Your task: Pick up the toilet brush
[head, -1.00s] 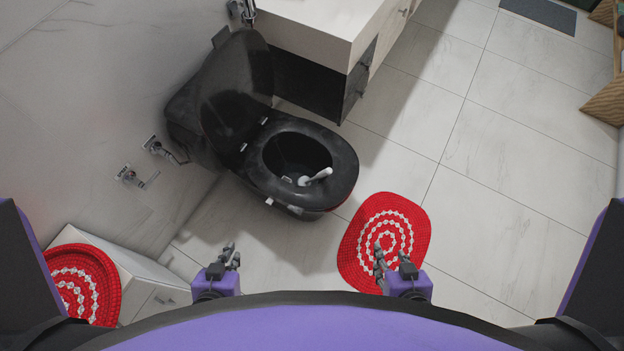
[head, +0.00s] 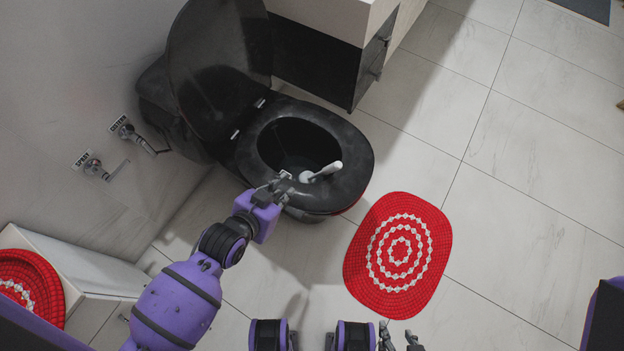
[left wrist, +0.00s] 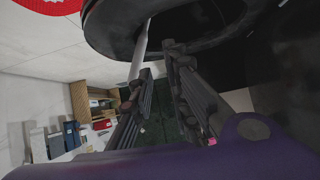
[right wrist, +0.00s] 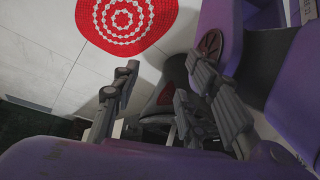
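The toilet brush (head: 326,171) has a white handle and a round white end. It rests in the black toilet bowl, its handle leaning over the right side of the seat. In the left wrist view its pale handle (left wrist: 139,54) shows just beyond the left finger's tip. My left gripper (head: 282,183) is at the front rim of the toilet, just left of the brush. It is open and empty, and I cannot tell whether it touches the seat. My right gripper (head: 398,338) is low over the floor near the bottom edge, open and empty in the right wrist view (right wrist: 160,66).
The black toilet (head: 358,160) has its lid (head: 215,75) raised. A red and white mat (head: 398,290) lies on the floor to its right. A cabinet (head: 320,60) stands behind, and wall valves (head: 120,128) are at left. The tiled floor at right is clear.

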